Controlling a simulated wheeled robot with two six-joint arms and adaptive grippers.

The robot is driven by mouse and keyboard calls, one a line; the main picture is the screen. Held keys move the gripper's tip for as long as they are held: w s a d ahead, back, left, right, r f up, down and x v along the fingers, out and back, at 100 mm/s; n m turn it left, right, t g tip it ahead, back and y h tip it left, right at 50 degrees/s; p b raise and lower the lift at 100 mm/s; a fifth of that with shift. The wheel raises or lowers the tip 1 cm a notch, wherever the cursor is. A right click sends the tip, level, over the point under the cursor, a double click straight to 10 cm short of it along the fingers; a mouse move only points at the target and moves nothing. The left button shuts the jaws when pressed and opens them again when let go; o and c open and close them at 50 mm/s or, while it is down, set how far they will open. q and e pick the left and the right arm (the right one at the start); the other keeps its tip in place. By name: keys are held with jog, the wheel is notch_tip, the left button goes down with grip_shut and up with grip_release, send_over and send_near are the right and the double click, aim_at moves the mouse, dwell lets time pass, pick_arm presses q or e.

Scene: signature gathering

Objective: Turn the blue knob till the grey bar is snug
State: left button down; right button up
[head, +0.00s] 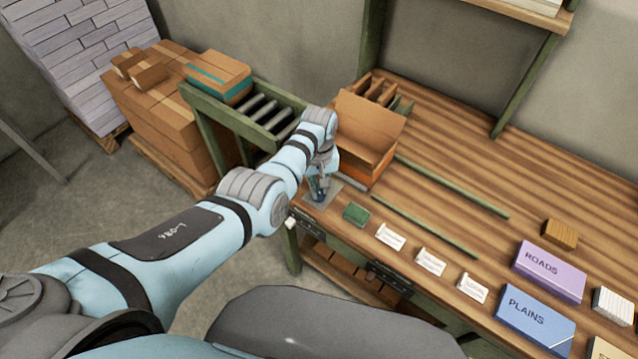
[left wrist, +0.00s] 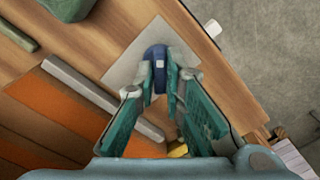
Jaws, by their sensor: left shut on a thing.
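The blue knob (left wrist: 155,53) stands on a pale grey square plate (left wrist: 128,66) on the wooden bench. In the left wrist view my left gripper (left wrist: 159,74) is shut on the knob, one finger on each side. In the head view my left gripper (head: 320,183) is low over the plate (head: 336,184) at the bench's near left corner, where the knob is mostly covered. The grey bar (left wrist: 85,86) runs at a slant beside an orange-brown box (left wrist: 55,112); part of it is behind a finger. I cannot tell whether it touches the box. My right gripper is out of view.
The open cardboard box (head: 370,135) stands just behind the gripper. Green rails (head: 425,226) and a green pad (head: 355,213) lie on the bench, with paper slips (head: 390,236) and a purple ROADS block (head: 549,270) to the right. A roller conveyor (head: 262,118) adjoins at left.

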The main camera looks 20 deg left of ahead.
pick_arm(q)
jog(key=m, duration=0.8)
jog(key=shift+m, duration=0.4)
dwell(0.4)
jog(key=c, duration=1.7)
grip_release()
notch_tip(320, 180, up, 12)
